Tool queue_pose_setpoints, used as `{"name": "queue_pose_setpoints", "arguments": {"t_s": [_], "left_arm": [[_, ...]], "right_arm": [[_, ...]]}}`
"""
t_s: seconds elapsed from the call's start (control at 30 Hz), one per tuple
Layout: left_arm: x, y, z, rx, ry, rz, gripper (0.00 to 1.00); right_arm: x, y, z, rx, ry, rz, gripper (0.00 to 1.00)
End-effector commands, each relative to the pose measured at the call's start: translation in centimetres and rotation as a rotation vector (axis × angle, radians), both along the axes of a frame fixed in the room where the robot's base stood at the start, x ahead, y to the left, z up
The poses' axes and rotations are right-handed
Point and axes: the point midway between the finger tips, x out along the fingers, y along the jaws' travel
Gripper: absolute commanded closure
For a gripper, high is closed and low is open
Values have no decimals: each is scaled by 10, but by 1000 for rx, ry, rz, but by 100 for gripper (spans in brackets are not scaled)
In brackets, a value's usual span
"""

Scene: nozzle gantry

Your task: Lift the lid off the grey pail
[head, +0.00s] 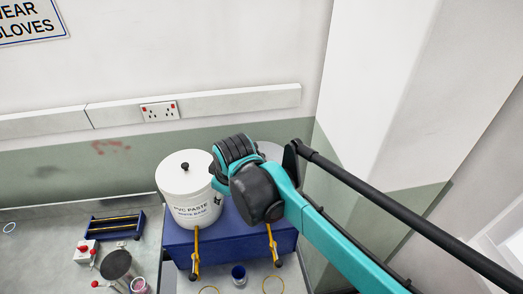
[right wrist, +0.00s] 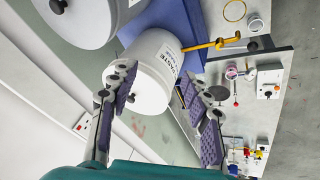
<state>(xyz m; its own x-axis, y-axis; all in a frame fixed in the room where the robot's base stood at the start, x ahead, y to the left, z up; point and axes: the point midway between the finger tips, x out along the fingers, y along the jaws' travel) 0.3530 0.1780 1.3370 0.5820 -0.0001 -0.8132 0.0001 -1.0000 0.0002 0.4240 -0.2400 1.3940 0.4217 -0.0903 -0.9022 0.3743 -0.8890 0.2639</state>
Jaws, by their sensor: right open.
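The grey pail (head: 271,150) stands behind my right arm in the head view, and only a slice of its top shows. In the right wrist view a large pale grey pail (right wrist: 95,25), with a dark knob on its lid, fills the upper left and is cut by the frame edge. My right gripper (right wrist: 157,88) is open, with its two padded fingers spread and nothing clearly held. A white pail lies beyond the fingers in that view. In the head view my right fingers are hidden by the wrist. My left gripper is not in view.
The white pail (head: 188,195), labelled PVC paste, has a black-knobbed lid and stands left of my wrist on a blue stand (head: 232,240) with yellow taps. A blue rack (head: 117,224), a dark pot (head: 117,264) and small cups crowd the bench. A wall pillar (head: 375,90) rises at right.

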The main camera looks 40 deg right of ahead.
Motion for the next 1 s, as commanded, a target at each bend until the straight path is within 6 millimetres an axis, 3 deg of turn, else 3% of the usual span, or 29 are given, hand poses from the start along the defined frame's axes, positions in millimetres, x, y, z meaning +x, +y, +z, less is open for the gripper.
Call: {"name": "queue_pose_setpoints", "arguments": {"t_s": [0.27, 0.4, 0.53, 0.7, 1.0], "left_arm": [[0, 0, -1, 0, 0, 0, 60], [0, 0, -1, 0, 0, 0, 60], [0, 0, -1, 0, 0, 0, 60], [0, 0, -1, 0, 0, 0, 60], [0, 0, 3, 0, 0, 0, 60]], "right_arm": [[76, -93, 19, -189, 249, 396, 52], [106, -151, 12, -234, 382, 639, 52], [121, -192, 1, -242, 462, 817, 52], [128, -219, -10, -236, 510, 944, 52], [129, -225, -41, -236, 519, 972, 52]]}}
